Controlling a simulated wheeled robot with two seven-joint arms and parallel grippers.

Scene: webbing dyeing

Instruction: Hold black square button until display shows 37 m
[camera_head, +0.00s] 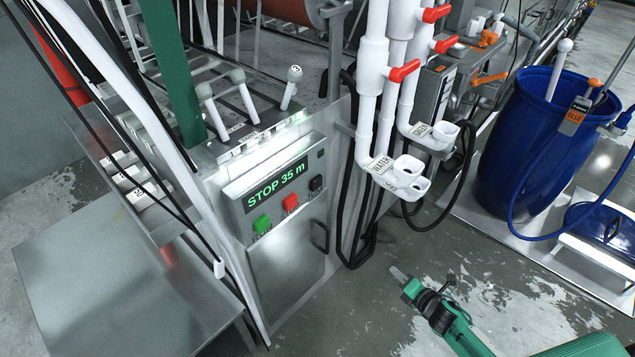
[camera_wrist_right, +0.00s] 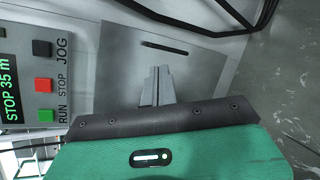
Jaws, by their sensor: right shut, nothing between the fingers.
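The black square button (camera_head: 316,184) sits at the right end of the button row on the grey control panel. In the right wrist view the black button (camera_wrist_right: 42,48) is labelled JOG. The display (camera_head: 276,184) above the row reads "STOP 35 m" in green; it also shows at the left edge of the right wrist view (camera_wrist_right: 10,88). My right gripper (camera_head: 398,272) is shut and empty, right of the cabinet and apart from the button. In the right wrist view its closed fingers (camera_wrist_right: 158,76) appear in front of the cabinet door, right of the buttons. My left gripper is not in view.
A red button (camera_head: 290,202) and a green button (camera_head: 262,224) stand left of the black one. A door handle (camera_head: 320,237) sticks out below. White pipes with spouts (camera_head: 395,172) and black hoses (camera_head: 350,240) are right of the cabinet. A blue barrel (camera_head: 522,150) stands farther right.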

